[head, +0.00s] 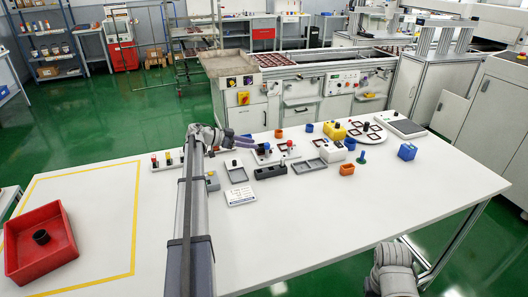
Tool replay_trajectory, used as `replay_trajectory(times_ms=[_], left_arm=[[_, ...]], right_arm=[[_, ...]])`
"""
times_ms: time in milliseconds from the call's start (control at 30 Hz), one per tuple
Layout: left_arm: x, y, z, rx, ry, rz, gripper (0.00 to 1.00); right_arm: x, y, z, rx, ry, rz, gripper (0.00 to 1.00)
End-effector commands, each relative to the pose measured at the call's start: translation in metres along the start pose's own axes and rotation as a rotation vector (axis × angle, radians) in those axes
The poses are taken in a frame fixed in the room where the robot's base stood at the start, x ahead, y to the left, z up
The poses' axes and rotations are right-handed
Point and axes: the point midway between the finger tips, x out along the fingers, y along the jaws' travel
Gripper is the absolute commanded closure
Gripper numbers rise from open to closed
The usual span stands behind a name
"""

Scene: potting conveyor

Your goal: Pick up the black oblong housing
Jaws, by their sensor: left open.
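A small black hollow piece (41,237), which looks like the black housing, sits inside the red tray (68,236) at the table's left end. Its exact outline is too small to tell. My left gripper (247,142) is open and empty over the far middle of the table, to the right of the red tray and far from it. The arm hides part of the table behind it. Of my right arm, only grey links show at the bottom right; its gripper is not in view.
A dark block with holes (270,172), a grey tray (237,172) and a white label card (240,196) lie near the left gripper. Orange, blue and yellow parts crowd the right half. The yellow-taped area (100,195) is largely bare, as is the front right tabletop.

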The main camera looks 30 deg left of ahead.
Motion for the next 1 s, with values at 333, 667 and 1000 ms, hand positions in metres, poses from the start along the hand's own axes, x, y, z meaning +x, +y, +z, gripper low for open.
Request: replay_trajectory(times_ms=[333,667,1000], left_arm=[[0.02,0.001,0.002,0.0,0.0,0.002,0.57],[0.06,0.002,0.001,0.0,0.0,0.001,0.57],[0.059,0.002,0.0,0.0,0.0,0.001,0.74]], right_arm=[[0.009,-0.001,-0.001,0.0,0.0,0.0,1.0],[0.024,-0.002,-0.002,0.0,0.0,0.0,1.0],[0.023,-0.002,-0.001,0.0,0.0,0.0,1.0]])
